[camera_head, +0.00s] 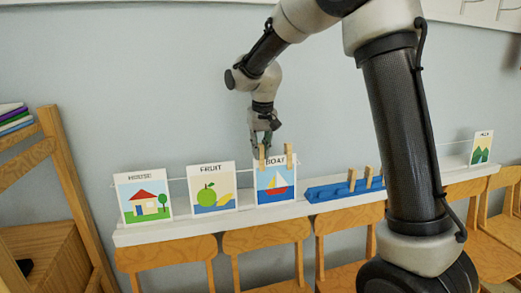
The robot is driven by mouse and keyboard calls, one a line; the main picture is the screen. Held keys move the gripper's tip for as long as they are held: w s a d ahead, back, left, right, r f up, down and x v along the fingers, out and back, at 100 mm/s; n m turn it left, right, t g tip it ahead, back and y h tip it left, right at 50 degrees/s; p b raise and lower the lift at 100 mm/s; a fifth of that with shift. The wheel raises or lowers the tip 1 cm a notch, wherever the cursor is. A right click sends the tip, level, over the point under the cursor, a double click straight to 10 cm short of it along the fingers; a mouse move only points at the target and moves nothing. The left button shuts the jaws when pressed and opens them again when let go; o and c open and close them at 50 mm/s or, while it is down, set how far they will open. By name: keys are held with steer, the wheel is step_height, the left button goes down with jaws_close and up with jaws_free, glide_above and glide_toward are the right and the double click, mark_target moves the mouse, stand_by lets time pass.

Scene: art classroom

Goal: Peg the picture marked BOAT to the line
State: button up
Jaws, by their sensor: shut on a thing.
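The picture marked BOAT (275,188), a white card with a red-and-white sailboat on blue, stands upright at the line (180,179) above a white ledge. One wooden peg (289,155) is at its top right corner. Another wooden peg (262,157) is at its top left, directly under my gripper (263,146). My gripper is shut on this left peg. The fingertips are small and partly overlap the peg. I cannot tell how firmly either peg grips card and line.
The HOUSE picture (144,197) and FRUIT picture (211,189) stand to the left. A blue peg holder (325,192) with upright pegs is on the white ledge (180,229), right of the boat. Another picture (481,148) is far right. Wooden chairs (265,238) line the front; a wooden frame (75,190) is left.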

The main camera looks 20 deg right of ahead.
steer(key=o, duration=0.9)
steer(key=shift+s+f, duration=0.1)
steer(key=shift+f, duration=0.15)
steer(key=shift+r, duration=0.1)
steer(key=o, duration=0.3)
steer(key=shift+r, duration=0.1)
steer(key=shift+s+r, duration=0.25)
steer(key=shift+r, duration=1.4)
steer(key=shift+s+r, duration=0.2)
steer(key=shift+r, duration=1.55)
